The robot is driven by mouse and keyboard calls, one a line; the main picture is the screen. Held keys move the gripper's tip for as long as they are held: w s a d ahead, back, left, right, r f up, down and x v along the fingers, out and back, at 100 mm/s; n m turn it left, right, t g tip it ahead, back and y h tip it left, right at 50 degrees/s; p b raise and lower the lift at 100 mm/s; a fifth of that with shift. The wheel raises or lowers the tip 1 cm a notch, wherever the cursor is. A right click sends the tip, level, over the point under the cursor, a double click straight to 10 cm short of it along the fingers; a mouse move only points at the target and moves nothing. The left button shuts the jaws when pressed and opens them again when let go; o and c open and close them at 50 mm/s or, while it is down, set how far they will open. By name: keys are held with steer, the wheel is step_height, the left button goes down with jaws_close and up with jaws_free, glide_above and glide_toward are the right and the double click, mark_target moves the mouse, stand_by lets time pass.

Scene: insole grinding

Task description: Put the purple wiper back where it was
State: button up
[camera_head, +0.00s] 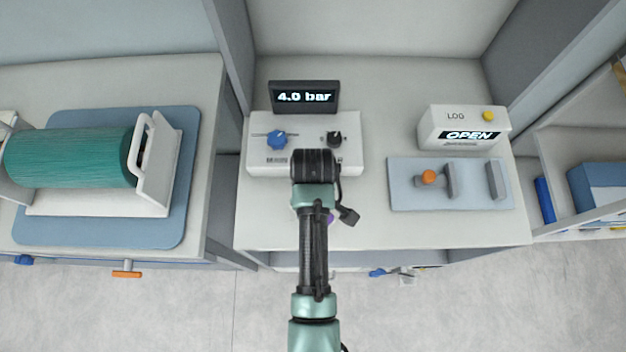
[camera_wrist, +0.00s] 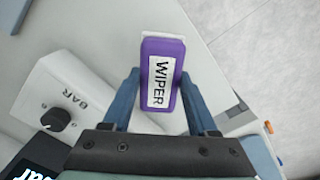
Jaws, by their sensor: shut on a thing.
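The purple wiper (camera_wrist: 163,48) is a small block with a white "WIPER" label and a pale strip along its far edge. It sits between the two blue fingers of my gripper (camera_wrist: 160,76) in the wrist view, and the gripper is shut on it. In the head view my arm covers most of the gripper. Only a small purple bit of the wiper (camera_head: 331,218) shows beside the arm, over the front part of the middle table. I cannot tell whether the wiper touches the tabletop.
A white control box (camera_head: 258,158) with knobs and a "4.0 bar" display (camera_head: 303,97) stands behind my gripper. To the right are a blue-grey fixture plate (camera_head: 400,200) and a LOG box (camera_head: 440,128) reading "OPEN". A teal roller (camera_head: 70,158) is on the left table. The middle table's front left is clear.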

step_height(320, 180, down, 4)
steer(key=shift+f, duration=0.1)
steer(key=o, duration=1.2)
step_height(320, 180, up, 12)
steer(key=shift+r, duration=0.1)
stand_by(0.4)
